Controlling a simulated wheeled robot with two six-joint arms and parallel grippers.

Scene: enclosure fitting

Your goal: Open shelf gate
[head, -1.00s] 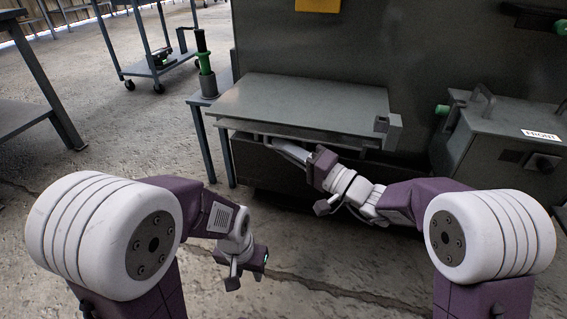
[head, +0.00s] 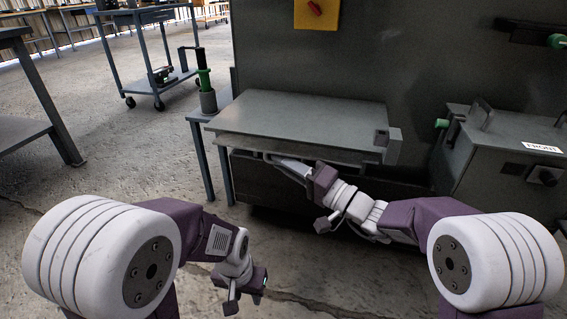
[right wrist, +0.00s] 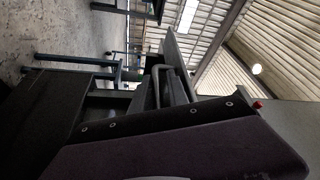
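The shelf gate appears to be the flat grey panel (head: 300,122) on the front of the dark machine, lying about level in the head view. A pale bar-like handle (head: 290,164) shows below its front edge. In the right wrist view a curved grey handle (right wrist: 166,78) stands beyond the dark gripper body. My right gripper (head: 308,176) is at the handle under the panel's front edge. Its fingertips are hidden, so I cannot tell whether it grips. My left gripper (head: 240,294) hangs low over the floor, apart from everything. Its finger opening is unclear.
A grey box marked FRONT (head: 500,150) stands right of the panel. A green-handled tool in a holder (head: 206,95) stands on a small side table at the left. A wheeled cart (head: 155,80) is farther back. A yellow plate with a red switch (head: 316,13) is above.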

